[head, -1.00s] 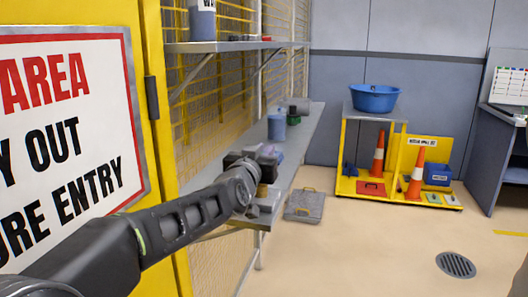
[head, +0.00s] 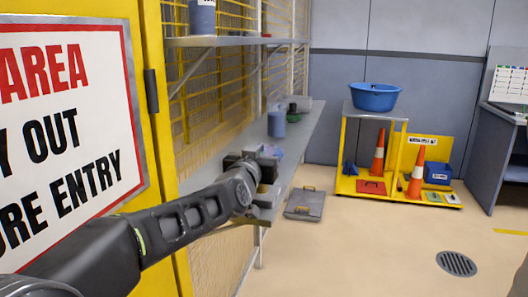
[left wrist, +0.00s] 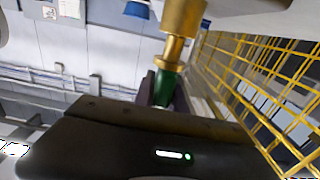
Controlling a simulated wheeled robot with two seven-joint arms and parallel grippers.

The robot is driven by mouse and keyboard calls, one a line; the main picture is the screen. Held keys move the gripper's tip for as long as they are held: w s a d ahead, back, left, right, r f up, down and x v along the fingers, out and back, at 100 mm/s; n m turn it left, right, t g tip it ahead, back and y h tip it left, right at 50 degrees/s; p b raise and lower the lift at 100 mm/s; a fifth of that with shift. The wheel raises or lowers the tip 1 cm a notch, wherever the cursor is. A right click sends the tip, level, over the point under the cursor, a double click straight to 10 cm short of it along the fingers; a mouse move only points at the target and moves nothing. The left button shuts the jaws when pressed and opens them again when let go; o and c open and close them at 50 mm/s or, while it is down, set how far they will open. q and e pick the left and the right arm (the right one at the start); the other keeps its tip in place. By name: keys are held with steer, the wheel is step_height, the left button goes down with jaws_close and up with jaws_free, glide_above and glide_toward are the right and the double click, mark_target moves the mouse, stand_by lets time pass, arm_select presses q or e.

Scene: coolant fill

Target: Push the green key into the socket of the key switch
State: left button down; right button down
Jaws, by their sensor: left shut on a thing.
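My left gripper (head: 268,154) is at the near end of the grey shelf in the head view, at the end of my outstretched left arm. In the left wrist view it is shut on the green key (left wrist: 165,88), whose green part shows between the dark fingers. A brass collar and a wider brass cylinder (left wrist: 183,16) extend in line from the green part. I cannot tell whether that brass belongs to the key or to the key switch. I cannot make out the key switch or its socket clearly. My right gripper is not in view.
The lower shelf (head: 302,128) runs back along the yellow mesh, with a blue container (head: 276,122) on it. A grey case (head: 304,205) lies on the floor beside the shelf. A yellow cart (head: 346,150) carries a blue basin (head: 375,97). The floor in front is open.

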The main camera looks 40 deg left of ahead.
arm_select(q)
steer(key=shift+f+b, duration=0.95)
steer(key=shift+f, duration=0.15)
steer(key=c, duration=1.3)
jaws_free()
steer(key=shift+s, duration=0.1)
steer(key=b+v, duration=0.1)
steer(key=v, duration=0.6)
steer(key=shift+s+d, duration=0.15)
steer(key=shift+s, duration=0.2)
steer(key=shift+w, duration=0.1)
